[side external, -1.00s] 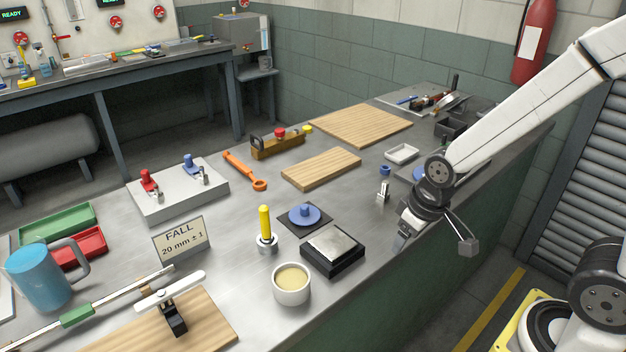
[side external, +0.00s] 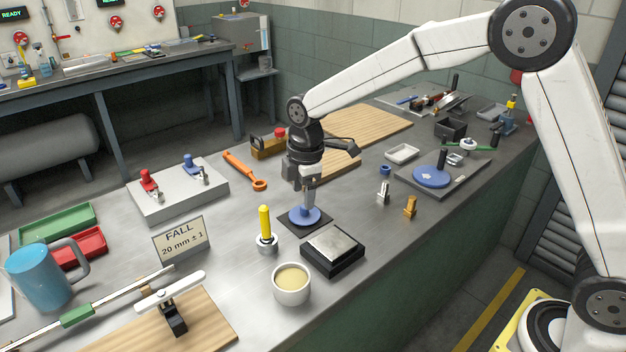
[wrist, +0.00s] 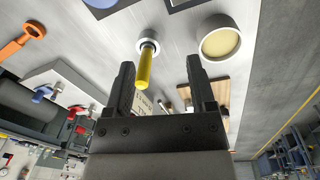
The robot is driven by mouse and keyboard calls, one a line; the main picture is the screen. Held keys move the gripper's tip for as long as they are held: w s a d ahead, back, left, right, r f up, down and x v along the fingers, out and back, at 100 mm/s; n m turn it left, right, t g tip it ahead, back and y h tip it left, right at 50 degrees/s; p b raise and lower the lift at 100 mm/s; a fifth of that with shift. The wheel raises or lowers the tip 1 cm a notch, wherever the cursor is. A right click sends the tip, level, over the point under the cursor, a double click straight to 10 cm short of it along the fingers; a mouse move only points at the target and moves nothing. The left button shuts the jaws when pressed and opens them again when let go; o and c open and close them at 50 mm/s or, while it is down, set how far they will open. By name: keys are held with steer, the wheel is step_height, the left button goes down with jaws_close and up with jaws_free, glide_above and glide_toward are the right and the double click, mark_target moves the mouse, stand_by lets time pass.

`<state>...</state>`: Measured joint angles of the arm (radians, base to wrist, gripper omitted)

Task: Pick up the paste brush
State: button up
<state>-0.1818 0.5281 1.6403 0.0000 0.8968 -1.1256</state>
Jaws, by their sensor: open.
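The paste brush (side external: 265,222) has a yellow handle and stands upright in a small metal holder (side external: 267,244) on the bench. In the wrist view the yellow handle (wrist: 146,66) shows beyond my fingertips, left of the middle. Its bristles are hidden in the holder. My gripper (side external: 308,192) is open and empty. It hangs above the blue round disc (side external: 305,216), to the right of and behind the brush, apart from it. In the wrist view its two fingers (wrist: 160,68) are spread wide.
A white cup of pale paste (side external: 291,284) and a black block with a metal top (side external: 333,250) stand near the brush. A FALL sign (side external: 181,240) stands to its left. An orange wrench (side external: 244,171) and wooden boards (side external: 360,130) lie behind.

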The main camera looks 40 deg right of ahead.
mark_target(263, 207)
steer(key=w+a+n, duration=0.2)
steer(key=n, duration=0.1)
steer(key=w+a+n, duration=0.3)
steer(key=shift+w+a+r+g, duration=0.15)
steer(key=shift+w+r+g, duration=0.05)
steer(key=shift+g, duration=0.1)
steer(key=shift+w+a+n, duration=0.35)
steer(key=shift+a+n, duration=0.2)
steer(key=shift+n, duration=0.25)
steer(key=shift+f, duration=1.3)
steer(key=shift+d+f, duration=0.2)
steer(key=shift+f, duration=2.4)
jaws_close()
